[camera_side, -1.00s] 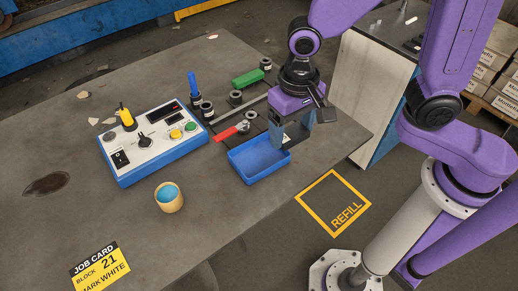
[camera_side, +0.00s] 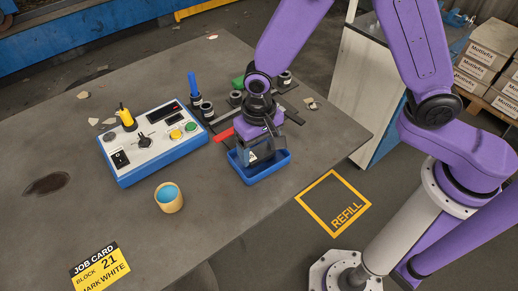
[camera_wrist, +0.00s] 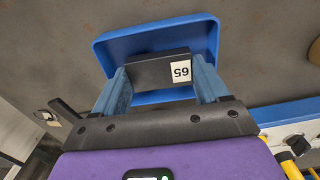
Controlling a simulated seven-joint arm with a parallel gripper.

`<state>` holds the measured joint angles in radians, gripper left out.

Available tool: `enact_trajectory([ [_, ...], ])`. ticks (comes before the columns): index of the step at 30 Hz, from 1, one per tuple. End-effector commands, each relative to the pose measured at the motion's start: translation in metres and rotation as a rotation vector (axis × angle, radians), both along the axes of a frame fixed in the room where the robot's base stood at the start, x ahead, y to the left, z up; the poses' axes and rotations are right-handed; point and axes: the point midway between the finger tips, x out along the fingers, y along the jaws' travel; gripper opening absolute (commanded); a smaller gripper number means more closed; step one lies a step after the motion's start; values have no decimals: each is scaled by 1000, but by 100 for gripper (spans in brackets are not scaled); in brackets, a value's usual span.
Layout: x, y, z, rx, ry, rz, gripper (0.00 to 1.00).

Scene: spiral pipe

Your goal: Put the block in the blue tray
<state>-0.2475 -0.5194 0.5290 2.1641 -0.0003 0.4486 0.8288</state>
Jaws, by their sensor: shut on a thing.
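The block (camera_wrist: 160,72) is dark, with a white label bearing digits at its right end in the wrist view. My gripper (camera_wrist: 163,80) is shut on it, one blue-grey finger at each end. The blue tray (camera_wrist: 150,38) lies beneath and behind the block in the wrist view. In the side view my gripper (camera_side: 250,158) is over the blue tray (camera_side: 268,174), with its fingers low, at or inside the rim. The block is mostly hidden there by the fingers. I cannot tell whether it touches the tray floor.
A control box (camera_side: 153,142) with a yellow-tipped lever stands left of the tray. A wooden cup (camera_side: 169,198) with blue inside stands front left.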

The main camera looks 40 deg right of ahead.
Motion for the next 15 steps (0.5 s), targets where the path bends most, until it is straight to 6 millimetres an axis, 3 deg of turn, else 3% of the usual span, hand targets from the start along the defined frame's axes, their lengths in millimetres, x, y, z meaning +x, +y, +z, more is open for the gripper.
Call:
enact_trajectory([
  [4,0,0,-9,0,0,0,27],
  [15,0,0,-12,1,-1,0,27],
])
